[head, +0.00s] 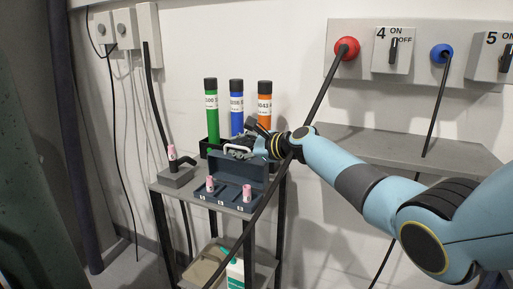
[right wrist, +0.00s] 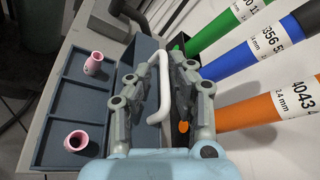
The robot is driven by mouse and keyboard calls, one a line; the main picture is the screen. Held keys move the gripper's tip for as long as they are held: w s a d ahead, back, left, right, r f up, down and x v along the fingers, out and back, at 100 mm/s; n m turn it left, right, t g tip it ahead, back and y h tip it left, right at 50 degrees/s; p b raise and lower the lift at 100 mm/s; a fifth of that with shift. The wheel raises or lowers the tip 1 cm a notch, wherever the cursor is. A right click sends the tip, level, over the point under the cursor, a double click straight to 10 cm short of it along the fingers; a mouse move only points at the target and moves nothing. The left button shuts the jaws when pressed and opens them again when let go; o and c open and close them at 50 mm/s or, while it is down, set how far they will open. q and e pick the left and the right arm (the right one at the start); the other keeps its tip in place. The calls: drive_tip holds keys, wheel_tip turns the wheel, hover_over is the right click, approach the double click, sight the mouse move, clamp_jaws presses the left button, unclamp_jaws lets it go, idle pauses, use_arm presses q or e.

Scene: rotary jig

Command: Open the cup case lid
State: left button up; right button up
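The blue-grey cup case (head: 222,207) sits on the small side table, its compartments uncovered. Its lid (head: 238,171) stands raised along the back edge. The lid's white handle (head: 238,149) is at the lid's top. My right gripper (head: 252,143) is at the handle. In the right wrist view the handle (right wrist: 160,88) lies between the spread fingers of my right gripper (right wrist: 158,75), with gaps visible beside it. Pink cups (right wrist: 93,63) (right wrist: 76,141) stand in two compartments of the case. My left gripper is not in view.
Green (head: 211,112), blue (head: 237,107) and orange (head: 264,103) tubes stand in a black holder behind the lid. A grey block (head: 175,177) with a torch and pink cup is at left. A dark cable (head: 318,95) crosses before the table.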

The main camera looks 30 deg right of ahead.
drive_tip(key=v, duration=1)
drive_tip(key=shift+s, duration=0.2)
drive_tip(key=shift+c, duration=0.3)
